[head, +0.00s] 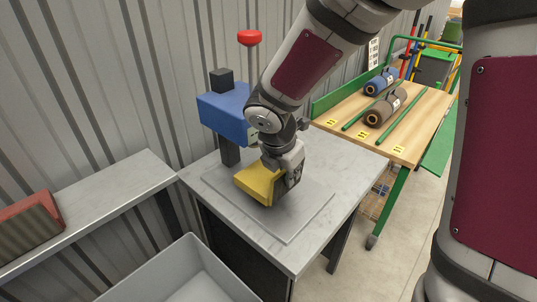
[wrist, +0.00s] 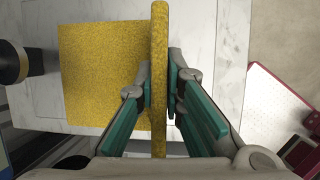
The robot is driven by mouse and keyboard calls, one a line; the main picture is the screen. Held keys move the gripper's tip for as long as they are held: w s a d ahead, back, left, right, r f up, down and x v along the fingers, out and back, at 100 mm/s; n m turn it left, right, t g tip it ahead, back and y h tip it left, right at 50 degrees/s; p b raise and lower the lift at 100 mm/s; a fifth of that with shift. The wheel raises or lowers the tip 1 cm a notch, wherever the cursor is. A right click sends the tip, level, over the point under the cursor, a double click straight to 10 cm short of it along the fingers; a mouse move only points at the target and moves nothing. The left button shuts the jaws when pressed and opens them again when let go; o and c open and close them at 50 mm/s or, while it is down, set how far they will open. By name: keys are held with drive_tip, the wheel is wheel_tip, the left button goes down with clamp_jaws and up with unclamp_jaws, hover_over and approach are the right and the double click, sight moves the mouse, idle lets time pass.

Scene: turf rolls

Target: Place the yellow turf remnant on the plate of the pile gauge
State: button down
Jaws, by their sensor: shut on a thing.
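The yellow turf remnant (head: 257,184) is in my gripper (head: 286,186), low over the plate (head: 305,211) of the pile gauge. In the wrist view the remnant (wrist: 103,80) is a flat square left of the fingers, with an upright strip along its right side. My gripper (wrist: 160,95) is shut on that strip, one finger on each side. I cannot tell whether the remnant touches the plate.
A grey bin (head: 185,272) stands in front of the marble-topped table (head: 352,160). A shelf (head: 105,203) with a reddish-brown block (head: 30,224) is at the left.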

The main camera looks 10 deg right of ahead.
drive_tip(key=w, duration=0.3)
drive_tip(key=shift+w+f, duration=0.2)
drive_tip(key=shift+w, duration=0.05)
drive_tip(key=shift+f+b, duration=0.8)
drive_tip(key=shift+f, duration=1)
drive_tip(key=shift+r, duration=0.1)
drive_tip(key=c, duration=1.7)
unclamp_jaws()
